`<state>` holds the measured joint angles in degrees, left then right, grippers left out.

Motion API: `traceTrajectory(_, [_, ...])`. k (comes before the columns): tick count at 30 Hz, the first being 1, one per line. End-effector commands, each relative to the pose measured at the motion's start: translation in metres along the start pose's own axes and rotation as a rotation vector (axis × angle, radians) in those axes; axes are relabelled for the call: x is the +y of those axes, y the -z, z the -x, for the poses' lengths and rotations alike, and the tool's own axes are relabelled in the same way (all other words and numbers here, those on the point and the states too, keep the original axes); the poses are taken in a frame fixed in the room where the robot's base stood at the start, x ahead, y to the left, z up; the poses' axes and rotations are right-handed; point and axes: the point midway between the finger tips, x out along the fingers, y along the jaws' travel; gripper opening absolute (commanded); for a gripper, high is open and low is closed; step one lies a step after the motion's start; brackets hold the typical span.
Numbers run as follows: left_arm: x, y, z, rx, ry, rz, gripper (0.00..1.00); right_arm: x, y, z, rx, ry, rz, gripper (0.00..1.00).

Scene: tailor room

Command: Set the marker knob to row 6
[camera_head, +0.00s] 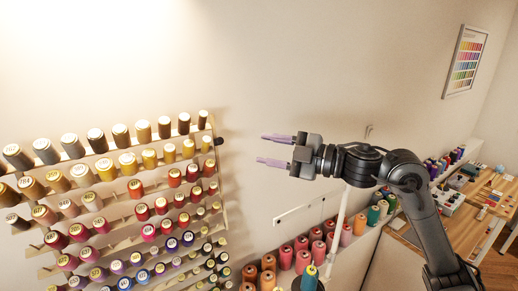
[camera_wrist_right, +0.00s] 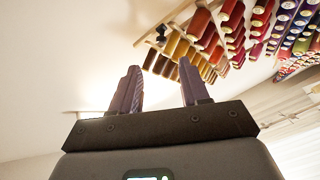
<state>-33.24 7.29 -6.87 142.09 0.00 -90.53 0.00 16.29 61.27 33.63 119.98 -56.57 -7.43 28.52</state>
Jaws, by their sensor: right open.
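The thread rack (camera_head: 130,195) fills the left of the head view, with rows of colored spools on slanted wooden rails. A small dark knob (camera_head: 219,141) sticks out at the rack's right edge near its upper end, around the level of the second row from the top. In the wrist view a small dark knob (camera_wrist_right: 160,31) shows at the rack's edge, beyond the fingers. My right gripper (camera_head: 262,149) is open and empty, to the right of the knob and apart from it, fingers pointing left. Its fingers also show in the wrist view (camera_wrist_right: 160,68). My left gripper is out of view.
A shelf with pink, orange and green thread cones (camera_head: 302,251) runs below my right arm. A table (camera_head: 462,232) with small items stands at the right. A color chart (camera_head: 465,61) hangs on the wall. The wall space between rack and gripper is clear.

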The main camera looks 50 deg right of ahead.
Motion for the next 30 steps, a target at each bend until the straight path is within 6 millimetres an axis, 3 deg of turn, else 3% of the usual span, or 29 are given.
traceTrajectory(7, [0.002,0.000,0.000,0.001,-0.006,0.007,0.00,0.026,-0.019,-0.002,-0.195,-0.165,0.167,0.45])
traceTrajectory(11, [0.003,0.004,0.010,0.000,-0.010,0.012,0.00,0.025,-0.011,-0.013,-0.352,-0.239,0.304,0.45])
traceTrajectory(18, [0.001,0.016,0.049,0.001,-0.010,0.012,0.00,-0.008,0.031,-0.020,-0.579,-0.251,0.478,0.45])
traceTrajectory(24, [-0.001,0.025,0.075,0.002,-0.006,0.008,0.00,-0.042,0.060,-0.023,-0.576,-0.174,0.514,0.45])
traceTrajectory(30, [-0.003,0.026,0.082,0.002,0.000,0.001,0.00,-0.040,0.065,-0.028,-0.569,-0.159,0.532,0.45])
